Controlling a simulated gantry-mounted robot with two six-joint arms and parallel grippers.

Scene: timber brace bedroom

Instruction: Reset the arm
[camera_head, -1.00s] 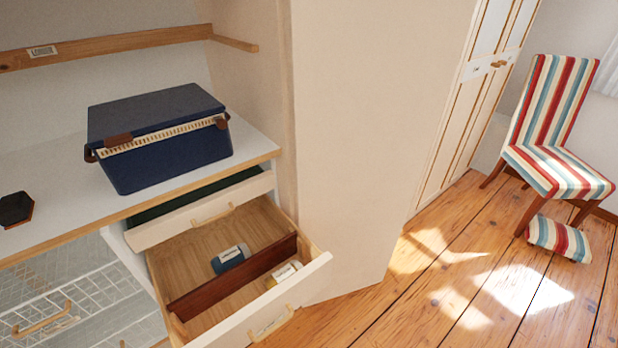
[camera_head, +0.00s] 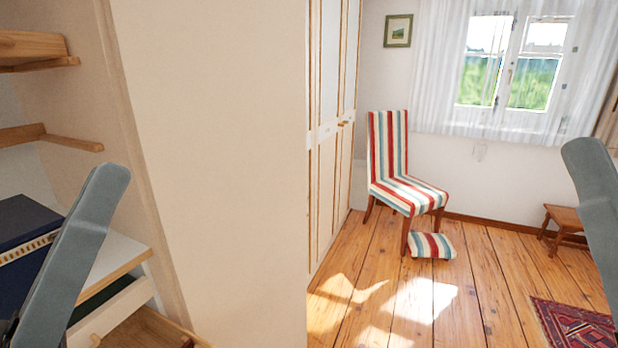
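My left arm shows as a grey link (camera_head: 75,250) rising from the lower left corner of the head view, in front of the shelf unit. My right arm shows as a grey link (camera_head: 598,215) at the right edge. No gripper fingers can be made out on either arm. I cannot see either arm holding or touching anything.
At the left are a shelf counter (camera_head: 116,262), a blue box (camera_head: 26,222) partly hidden by my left arm, and an open drawer (camera_head: 140,330). A beige panel (camera_head: 220,170) stands beside them. A striped chair (camera_head: 390,155), striped cushion (camera_head: 431,246), stool (camera_head: 566,217) and rug (camera_head: 575,325) stand farther off.

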